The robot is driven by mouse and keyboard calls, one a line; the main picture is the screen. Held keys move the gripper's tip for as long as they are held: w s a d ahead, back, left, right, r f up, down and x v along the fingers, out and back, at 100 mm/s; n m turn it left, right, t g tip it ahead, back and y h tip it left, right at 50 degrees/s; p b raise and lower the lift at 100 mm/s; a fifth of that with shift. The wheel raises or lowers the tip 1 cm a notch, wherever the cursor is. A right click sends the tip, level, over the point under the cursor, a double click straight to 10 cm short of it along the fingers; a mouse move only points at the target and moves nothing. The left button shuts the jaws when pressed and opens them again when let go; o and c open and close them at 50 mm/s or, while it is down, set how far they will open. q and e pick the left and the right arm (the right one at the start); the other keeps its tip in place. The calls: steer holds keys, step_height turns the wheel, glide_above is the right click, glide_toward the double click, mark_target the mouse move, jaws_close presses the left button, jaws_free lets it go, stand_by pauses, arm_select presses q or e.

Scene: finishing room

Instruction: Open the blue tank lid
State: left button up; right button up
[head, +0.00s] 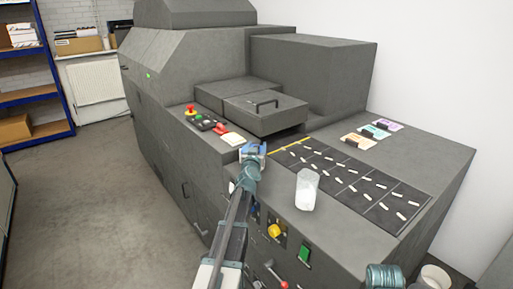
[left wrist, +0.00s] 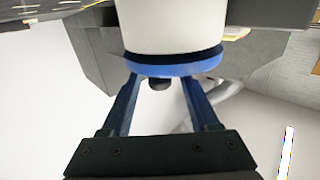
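In the left wrist view a white cylindrical tank (left wrist: 170,25) fills the top middle. It carries a blue lid (left wrist: 172,66) with a small dark knob (left wrist: 159,84). The two fingers of my left gripper (left wrist: 160,80) stand apart, one on each side of the knob, with a gap to it. Their tips overlap the lid's edge in the picture; I cannot tell if they touch it. In the head view my left gripper (head: 252,150) is over the front part of the grey machine, where it largely hides the tank.
A translucent beaker (head: 307,188) stands right of my left arm. Behind it lies a dark tray (head: 352,185) with white pieces. A raised grey block with a handle (head: 264,104) and a button panel (head: 205,121) are beyond the gripper. Open floor (head: 85,190) lies left.

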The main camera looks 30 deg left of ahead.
arm_select(q)
jaws_close()
stand_by(1.3)
